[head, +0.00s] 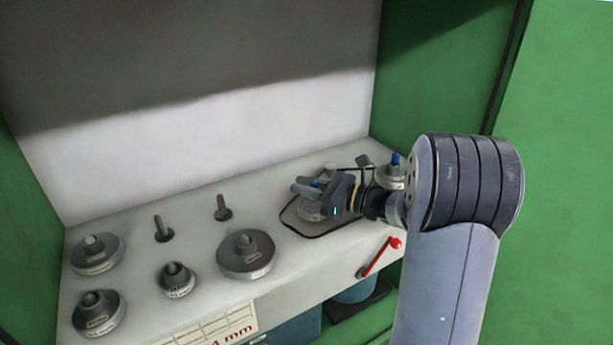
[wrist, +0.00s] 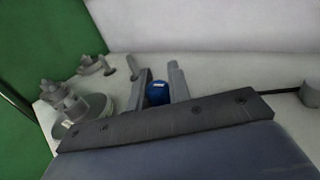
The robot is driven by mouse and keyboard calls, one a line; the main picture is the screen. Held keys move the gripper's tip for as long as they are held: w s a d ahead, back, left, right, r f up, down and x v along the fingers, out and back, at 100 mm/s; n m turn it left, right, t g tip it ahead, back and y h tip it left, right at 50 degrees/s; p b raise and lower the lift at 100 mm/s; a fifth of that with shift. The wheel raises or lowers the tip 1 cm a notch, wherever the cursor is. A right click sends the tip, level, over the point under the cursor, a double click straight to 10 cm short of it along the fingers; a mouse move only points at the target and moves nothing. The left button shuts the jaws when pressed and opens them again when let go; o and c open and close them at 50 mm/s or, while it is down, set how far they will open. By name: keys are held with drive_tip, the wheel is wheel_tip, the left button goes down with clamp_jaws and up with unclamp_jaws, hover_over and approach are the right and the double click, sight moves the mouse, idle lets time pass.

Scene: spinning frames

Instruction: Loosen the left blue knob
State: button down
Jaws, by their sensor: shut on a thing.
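The left blue knob (head: 315,184) sits on a grey round fitting on the white ledge, mostly hidden by my gripper in the head view. It shows as a dark blue cap with a pale mark in the wrist view (wrist: 157,93), between the two grey fingers. My gripper (wrist: 161,82) is shut on this knob; in the head view my gripper (head: 307,186) reaches in from the right. The right blue knob (head: 396,159) stands upright on another grey fitting, just behind my wrist. I cannot tell how far the left knob is turned.
Several grey round fittings and pegs, such as a wide disc (head: 246,254), stand on the ledge (head: 200,207) to the left. A red lever (head: 379,256) is on the ledge's front, below my wrist. Green walls (head: 430,70) close the sides, and a pale wall stands behind.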

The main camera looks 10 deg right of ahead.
drive_tip(key=shift+g, duration=0.4)
drive_tip(key=c, duration=1.3)
unclamp_jaws()
drive_tip(key=p+v, duration=0.2)
drive_tip(key=v, duration=0.8)
drive_tip(key=shift+s+d+f, duration=0.2)
drive_tip(key=shift+d, duration=0.15)
drive_tip(key=shift+a, duration=0.1)
drive_tip(key=b+x, duration=0.2)
drive_tip(key=x, duration=0.9)
drive_tip(key=shift+s+r, duration=0.1)
drive_tip(key=shift+r+t+b, duration=0.1)
drive_tip(key=shift+t+b, duration=0.2)
drive_tip(key=shift+t, duration=0.1)
